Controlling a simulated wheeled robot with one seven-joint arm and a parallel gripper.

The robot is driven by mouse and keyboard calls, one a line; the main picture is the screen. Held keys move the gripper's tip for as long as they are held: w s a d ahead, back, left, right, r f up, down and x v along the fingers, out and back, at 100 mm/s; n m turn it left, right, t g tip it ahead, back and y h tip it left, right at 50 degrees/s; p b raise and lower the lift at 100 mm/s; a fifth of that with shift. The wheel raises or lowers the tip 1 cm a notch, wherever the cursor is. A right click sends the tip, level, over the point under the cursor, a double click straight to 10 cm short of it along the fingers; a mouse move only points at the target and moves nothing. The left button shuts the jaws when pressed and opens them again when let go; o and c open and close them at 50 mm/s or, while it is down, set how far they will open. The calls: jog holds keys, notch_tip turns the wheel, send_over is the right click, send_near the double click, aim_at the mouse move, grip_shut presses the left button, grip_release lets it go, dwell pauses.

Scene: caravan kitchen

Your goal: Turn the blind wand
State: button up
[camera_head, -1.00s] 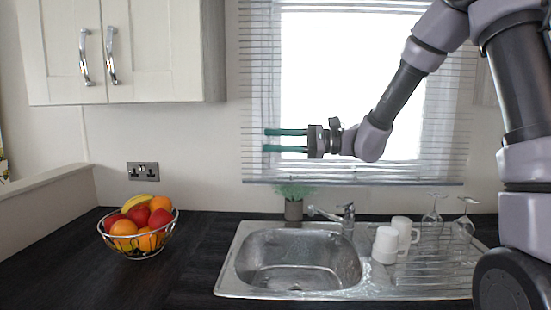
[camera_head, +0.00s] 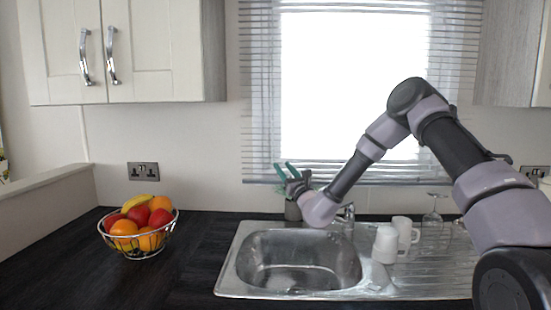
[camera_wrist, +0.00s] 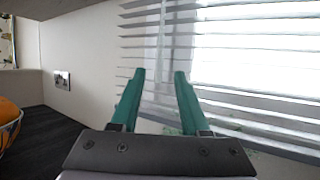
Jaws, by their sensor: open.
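The blind (camera_head: 262,75) hangs over the window with its slats level and open. It also fills the upper right of the wrist view (camera_wrist: 250,85). A thin pale upright line (camera_wrist: 161,40) shows in front of the slats in the wrist view, above and between my fingertips; it may be the wand, but I cannot tell surely. My gripper (camera_head: 284,166) has teal fingers pointing up and slightly left, near the blind's lower left edge. In the wrist view my gripper (camera_wrist: 159,75) is open, with nothing clearly held between the fingers.
A fruit bowl (camera_head: 139,247) is left. A cupboard (camera_head: 150,60) hangs upper left.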

aim_at(274, 154)
jog(key=x, duration=0.7)
jog(key=shift+w+a, duration=0.1)
jog(key=shift+w, duration=0.05)
grip_shut()
